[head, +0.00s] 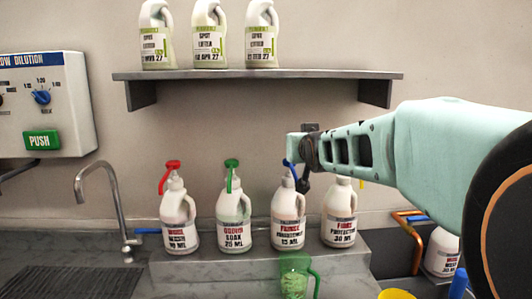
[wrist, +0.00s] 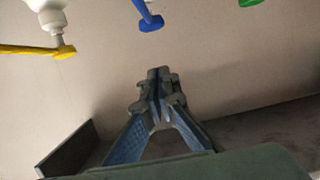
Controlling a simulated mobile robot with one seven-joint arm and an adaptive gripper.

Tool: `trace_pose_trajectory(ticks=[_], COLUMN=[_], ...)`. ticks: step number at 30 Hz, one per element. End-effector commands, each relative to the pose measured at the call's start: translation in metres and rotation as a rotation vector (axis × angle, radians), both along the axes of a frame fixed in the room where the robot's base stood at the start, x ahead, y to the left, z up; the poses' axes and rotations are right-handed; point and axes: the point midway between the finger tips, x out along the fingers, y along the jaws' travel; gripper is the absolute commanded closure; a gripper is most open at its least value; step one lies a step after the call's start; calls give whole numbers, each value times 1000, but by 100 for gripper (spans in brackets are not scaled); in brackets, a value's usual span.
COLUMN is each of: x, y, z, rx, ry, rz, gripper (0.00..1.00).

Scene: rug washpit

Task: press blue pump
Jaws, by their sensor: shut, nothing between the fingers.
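The blue pump (head: 290,172) sits on top of a white bottle (head: 288,208) on the grey ledge, third from the left in the head view. In the wrist view the blue pump (wrist: 150,22) is at the top middle, past my fingertips with a gap in the picture. My gripper (head: 304,186) points down just right of the blue pump and partly overlaps it in the head view. In the wrist view my gripper (wrist: 156,78) is shut and empty. I cannot tell from the head view whether it touches the pump.
Red (head: 172,166) and green (head: 232,166) pump bottles stand left; a yellow pump (wrist: 40,50) is beside the blue one. A green-handled jug (head: 293,280) stands in front. A shelf (head: 250,75) with white jugs hangs above. A tap (head: 92,175) is left.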

Motion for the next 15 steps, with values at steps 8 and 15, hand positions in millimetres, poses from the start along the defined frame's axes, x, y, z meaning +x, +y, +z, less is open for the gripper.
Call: trace_pose_trajectory(ticks=[8, 15], x=[2, 3], y=[-2, -2], z=[9, 9], rx=[-1, -1], ry=[3, 3], rz=[-4, -4], gripper=[100, 100])
